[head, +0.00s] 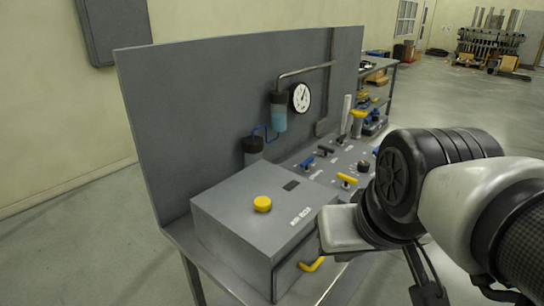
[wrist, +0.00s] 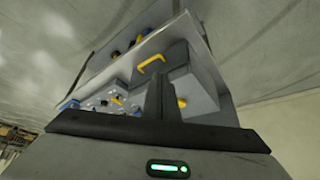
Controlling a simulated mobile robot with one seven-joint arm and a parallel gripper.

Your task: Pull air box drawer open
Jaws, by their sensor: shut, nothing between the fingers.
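The grey air box (head: 245,220) sits on the bench and has a round yellow knob (head: 262,204) on its lid. Its drawer front (head: 290,277) looks flush with the box, though my arm covers part of it. A yellow drawer handle (head: 313,264) shows just below my wrist in the head view, and it also shows in the wrist view (wrist: 152,62). My gripper (wrist: 158,84) is shut and empty. In the wrist view its fingertips are just below the handle in the picture; contact is not visible. The fingers are hard to make out in the head view.
A grey back panel (head: 200,110) stands behind the box with a round gauge (head: 300,97) and a blue filter (head: 279,114). A valve panel (head: 325,165) with blue, black and yellow levers lies right of the box. Floor is open in front.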

